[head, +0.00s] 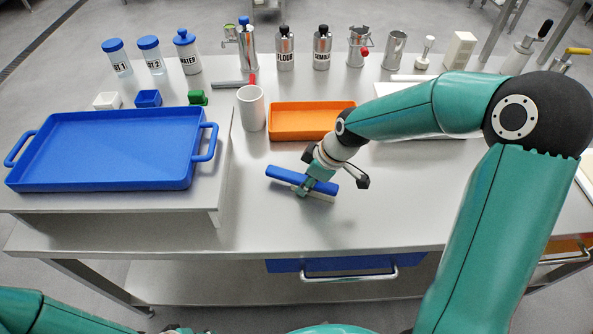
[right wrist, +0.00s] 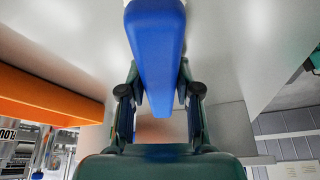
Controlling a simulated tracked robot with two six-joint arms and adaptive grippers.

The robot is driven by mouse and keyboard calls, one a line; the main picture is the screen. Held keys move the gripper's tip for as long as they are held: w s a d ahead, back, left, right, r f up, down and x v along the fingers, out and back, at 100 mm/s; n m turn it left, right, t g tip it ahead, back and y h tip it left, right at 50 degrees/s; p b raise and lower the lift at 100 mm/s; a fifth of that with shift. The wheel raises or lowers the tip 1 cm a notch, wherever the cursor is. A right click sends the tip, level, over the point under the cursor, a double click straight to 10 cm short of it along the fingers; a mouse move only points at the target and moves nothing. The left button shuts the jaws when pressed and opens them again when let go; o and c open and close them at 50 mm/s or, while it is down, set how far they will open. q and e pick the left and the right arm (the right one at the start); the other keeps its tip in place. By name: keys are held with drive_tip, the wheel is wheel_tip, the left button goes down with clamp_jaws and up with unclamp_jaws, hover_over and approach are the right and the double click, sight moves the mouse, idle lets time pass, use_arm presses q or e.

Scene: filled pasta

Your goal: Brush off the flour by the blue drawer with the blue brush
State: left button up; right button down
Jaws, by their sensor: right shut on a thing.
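The blue brush (head: 292,178) is in my right gripper (head: 312,184), low over the steel table in the head view, with a pale edge of bristles along its underside. In the right wrist view the blue handle (right wrist: 156,50) runs between the two fingers (right wrist: 158,105), which are shut on it. I cannot tell whether the bristles touch the table. The blue drawer (head: 285,266) is under the table's front edge, its metal handle facing me. I cannot make out any flour on the table. My left arm (head: 60,312) shows at the bottom left; its gripper is out of view.
A blue tray (head: 120,150) lies on a raised board at the left. A white cup (head: 251,108) and an orange tray (head: 300,120) stand behind the brush. Bottles and shakers line the back. The table front above the drawer is clear.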

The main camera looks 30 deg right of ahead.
sight(296, 179)
drive_tip(key=shift+w+a, duration=0.25)
drive_tip(key=shift+a, duration=0.5)
drive_tip(key=shift+w+a+r+p, duration=0.15)
drive_tip(key=shift+r+p, duration=0.15)
drive_tip(key=shift+p, duration=0.1)
wheel_tip(296, 179, up, 2)
drive_tip(key=shift+r, duration=0.1)
drive_tip(key=shift+r+p, duration=0.2)
drive_tip(key=shift+p, duration=0.3)
drive_tip(key=shift+r, duration=0.45)
drive_tip(key=shift+r+p, duration=0.65)
drive_tip(key=shift+p, duration=0.1)
drive_tip(key=shift+r+p, duration=0.85)
drive_tip(key=shift+r, duration=0.55)
